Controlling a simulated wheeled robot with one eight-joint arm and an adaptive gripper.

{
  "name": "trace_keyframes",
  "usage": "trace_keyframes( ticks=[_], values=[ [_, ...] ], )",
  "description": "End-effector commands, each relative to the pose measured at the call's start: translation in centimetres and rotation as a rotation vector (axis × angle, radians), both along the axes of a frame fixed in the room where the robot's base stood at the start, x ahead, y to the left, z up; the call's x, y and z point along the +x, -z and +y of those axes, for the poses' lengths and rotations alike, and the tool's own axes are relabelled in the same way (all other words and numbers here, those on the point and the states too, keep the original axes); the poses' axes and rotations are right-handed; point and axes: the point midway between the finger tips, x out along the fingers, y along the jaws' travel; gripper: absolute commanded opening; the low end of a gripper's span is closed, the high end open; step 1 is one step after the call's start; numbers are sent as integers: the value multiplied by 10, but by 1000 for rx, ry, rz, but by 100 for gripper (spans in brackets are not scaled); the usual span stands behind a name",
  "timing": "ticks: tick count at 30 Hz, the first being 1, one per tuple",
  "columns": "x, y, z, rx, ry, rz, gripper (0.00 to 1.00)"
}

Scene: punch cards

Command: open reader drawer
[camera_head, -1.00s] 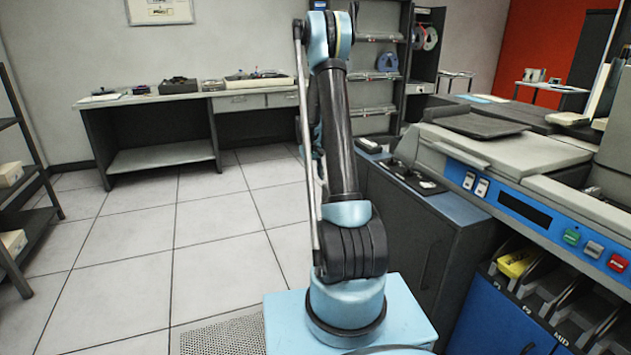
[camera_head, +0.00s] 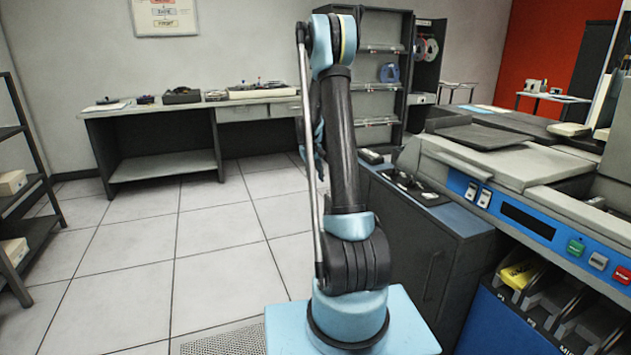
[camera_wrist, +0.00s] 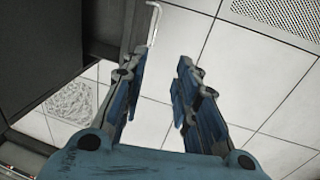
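The grey and blue machine (camera_head: 520,165) on the right has a blue panel with buttons. A dark cabinet (camera_head: 425,250) with a vertical handle (camera_head: 432,272) stands to its left. I cannot tell which front is the reader drawer. In the wrist view, my gripper (camera_wrist: 160,60) is open, with nothing between its fingers. A thin pale bent bar (camera_wrist: 153,24) shows just beyond the fingertips, beside a dark front; it looks like a handle. I cannot judge its distance, but the fingers are not around it. In the head view my arm mostly hides the gripper.
Open card slots (camera_head: 555,300) sit under the blue panel. A desk (camera_head: 160,112) with small items stands at the back wall, and a dark shelf rack (camera_head: 22,190) at the left. The tiled floor (camera_head: 220,235) between them is clear.

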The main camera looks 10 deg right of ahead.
Motion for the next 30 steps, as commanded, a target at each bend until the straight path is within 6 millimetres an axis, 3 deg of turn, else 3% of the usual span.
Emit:
trace_keyframes(
  ticks=[9,14,30],
  values=[
    [0,-1,0,0,0,0,28],
    [0,-12,2,0,0,0,28],
    [-4,-102,19,0,-1,1,28]
  ],
)
